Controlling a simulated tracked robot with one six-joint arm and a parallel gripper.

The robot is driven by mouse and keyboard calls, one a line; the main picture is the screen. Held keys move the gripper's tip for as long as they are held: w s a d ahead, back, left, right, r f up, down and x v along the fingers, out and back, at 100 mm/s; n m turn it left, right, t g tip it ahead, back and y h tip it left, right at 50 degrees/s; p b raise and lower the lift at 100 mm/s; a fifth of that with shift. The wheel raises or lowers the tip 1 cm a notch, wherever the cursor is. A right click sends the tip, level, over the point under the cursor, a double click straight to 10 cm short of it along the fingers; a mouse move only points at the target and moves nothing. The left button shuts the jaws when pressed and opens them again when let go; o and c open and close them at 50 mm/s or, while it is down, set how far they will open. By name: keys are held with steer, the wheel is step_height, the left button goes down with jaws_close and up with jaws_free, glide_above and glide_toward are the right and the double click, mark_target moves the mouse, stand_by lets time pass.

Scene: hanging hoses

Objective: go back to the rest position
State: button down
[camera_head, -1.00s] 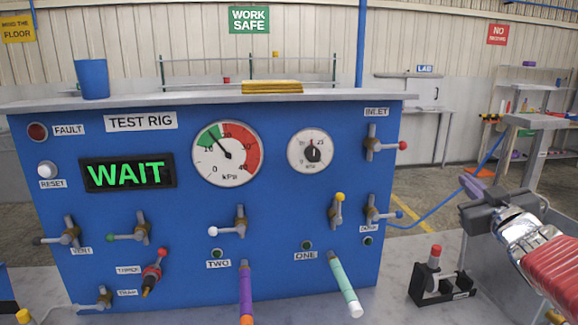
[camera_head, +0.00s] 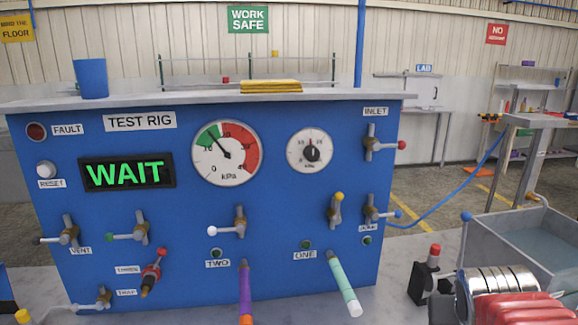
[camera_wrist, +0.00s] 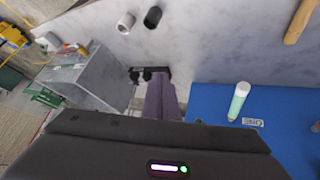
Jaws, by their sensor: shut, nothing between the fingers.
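My gripper shows in the wrist view (camera_wrist: 160,85) as two purple-grey fingers pressed together, with nothing between them. The blue test rig (camera_head: 75,235) stands to the left of the arm. A purple hose (camera_head: 245,285) hangs below the label TWO, and a teal hose with a white end (camera_head: 341,277) hangs below ONE. The teal hose also shows in the wrist view (camera_wrist: 239,99), right of the fingers and apart from them.
A black stand with a red-topped piece (camera_head: 426,272) is partly hidden beside my arm. A grey open tank (camera_head: 530,240) stands behind the arm at right. The rig's display (camera_head: 127,173) reads WAIT. Several valve handles stick out from the rig's front.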

steer(key=s+a+n+y, duration=0.1)
steer(key=s+a, duration=0.3)
steer(key=a, duration=0.4)
steer(key=s+a+f+n+y, duration=0.1)
steer(key=s+a+n+y, duration=0.1)
steer(key=s+a, duration=0.3)
steer(key=a+y, duration=0.1)
steer(key=a, duration=0.2)
steer(key=shift+a+g, duration=0.4)
